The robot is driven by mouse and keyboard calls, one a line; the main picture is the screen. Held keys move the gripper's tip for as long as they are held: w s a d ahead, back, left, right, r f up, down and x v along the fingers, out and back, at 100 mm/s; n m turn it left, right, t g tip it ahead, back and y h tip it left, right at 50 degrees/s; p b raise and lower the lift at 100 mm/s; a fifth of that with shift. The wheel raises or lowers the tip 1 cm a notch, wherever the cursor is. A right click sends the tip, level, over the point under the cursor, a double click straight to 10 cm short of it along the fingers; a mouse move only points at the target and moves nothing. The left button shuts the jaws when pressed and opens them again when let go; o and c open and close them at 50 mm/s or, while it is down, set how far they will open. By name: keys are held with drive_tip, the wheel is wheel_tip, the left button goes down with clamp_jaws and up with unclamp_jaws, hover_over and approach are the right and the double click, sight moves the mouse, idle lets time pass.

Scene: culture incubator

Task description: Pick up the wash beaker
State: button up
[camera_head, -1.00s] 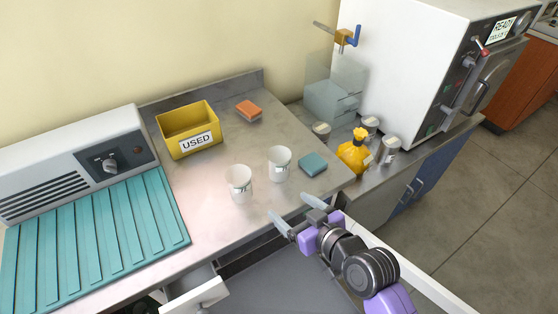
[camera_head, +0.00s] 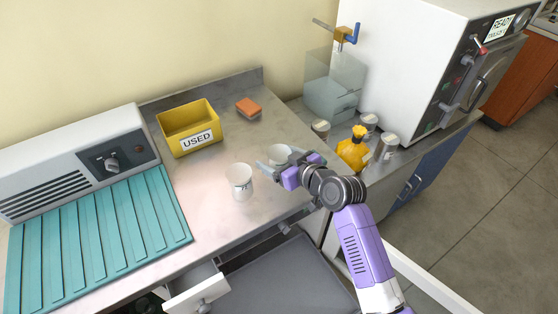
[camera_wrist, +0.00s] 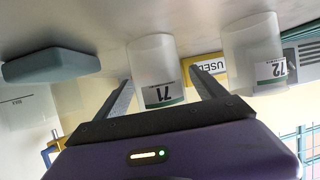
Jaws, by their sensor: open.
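Two white beakers stand side by side on the steel counter; I cannot tell from the labels which is the wash beaker. The right beaker (camera_head: 278,153) is partly hidden by my gripper (camera_head: 277,160). In the wrist view, which is upside down, this beaker (camera_wrist: 155,62) has a label seeming to read 71 and sits between my two open fingers (camera_wrist: 160,90), at about their tips. I cannot tell whether they touch it. The left beaker (camera_head: 239,182) stands clear of the fingers; in the wrist view it (camera_wrist: 252,50) has a label seeming to read 72.
A teal block (camera_wrist: 55,64) lies close beside the gripper, hidden in the head view. A yellow USED bin (camera_head: 188,130) and an orange sponge (camera_head: 248,108) stand behind. A yellow bottle (camera_head: 353,150) and several lidded jars (camera_head: 386,147) stand right, before the white incubator (camera_head: 405,60).

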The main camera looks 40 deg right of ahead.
drive_tip(key=shift+x, duration=1.05)
drive_tip(key=c, duration=1.3)
drive_tip(key=shift+c, duration=0.9)
drive_tip(key=shift+r, duration=0.15)
